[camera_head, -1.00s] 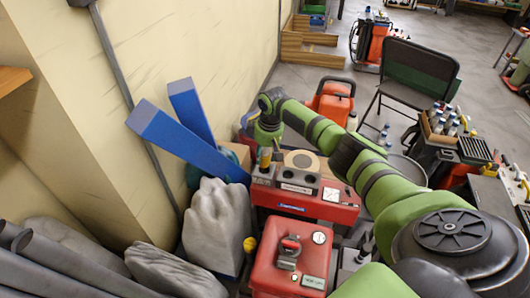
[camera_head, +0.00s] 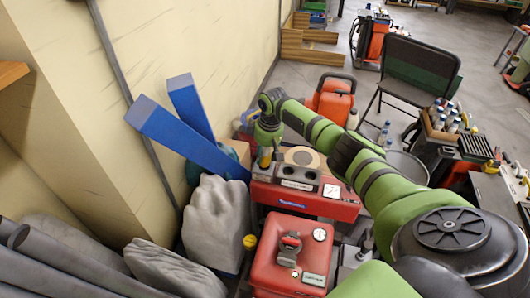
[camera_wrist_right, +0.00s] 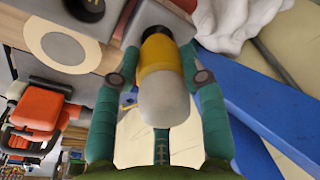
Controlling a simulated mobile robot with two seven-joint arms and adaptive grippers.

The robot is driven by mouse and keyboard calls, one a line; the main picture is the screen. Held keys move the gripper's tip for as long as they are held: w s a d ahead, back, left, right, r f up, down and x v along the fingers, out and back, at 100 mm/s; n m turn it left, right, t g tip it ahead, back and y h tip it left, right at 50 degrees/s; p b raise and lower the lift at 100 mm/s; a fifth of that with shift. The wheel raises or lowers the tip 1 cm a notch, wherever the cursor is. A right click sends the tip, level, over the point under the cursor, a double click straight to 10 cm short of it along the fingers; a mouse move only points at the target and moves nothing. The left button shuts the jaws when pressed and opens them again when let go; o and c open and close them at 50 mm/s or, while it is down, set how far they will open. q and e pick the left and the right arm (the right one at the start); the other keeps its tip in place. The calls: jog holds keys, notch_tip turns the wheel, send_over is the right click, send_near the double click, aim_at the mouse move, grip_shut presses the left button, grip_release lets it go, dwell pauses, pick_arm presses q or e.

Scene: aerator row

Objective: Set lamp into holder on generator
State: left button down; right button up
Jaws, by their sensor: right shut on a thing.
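The lamp (camera_wrist_right: 162,75), yellow with a pale rounded end, is held between the green fingers of my right gripper (camera_wrist_right: 160,78) in the right wrist view. In the head view the lamp shows as a small yellow piece (camera_head: 265,158) below my right gripper (camera_head: 268,140). The holder (camera_head: 299,171), a grey block with dark round holes, sits on top of the red generator (camera_head: 300,200). The lamp's dark lower end is at the left end of the holder; I cannot tell how deep it sits. My left gripper is out of view.
A tan ring (camera_head: 302,157) lies behind the holder's holes. Blue beams (camera_head: 170,135) lean at the left by a grey lumpy sack (camera_head: 215,222). A red canister (camera_head: 290,255) stands in front, an orange case (camera_head: 332,101) behind. A folding chair (camera_head: 418,72) stands farther back.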

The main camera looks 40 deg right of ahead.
jog(key=shift+f+b, duration=0.9)
jog(key=shift+f, duration=0.5)
jog(key=o, duration=1.2)
jog(key=shift+o, duration=0.2)
jog(key=r, duration=0.4)
jog(key=s+r, duration=0.1)
jog(key=r, duration=0.7)
jog(key=shift+s+d, duration=0.25)
jog(key=shift+a+f, duration=0.1)
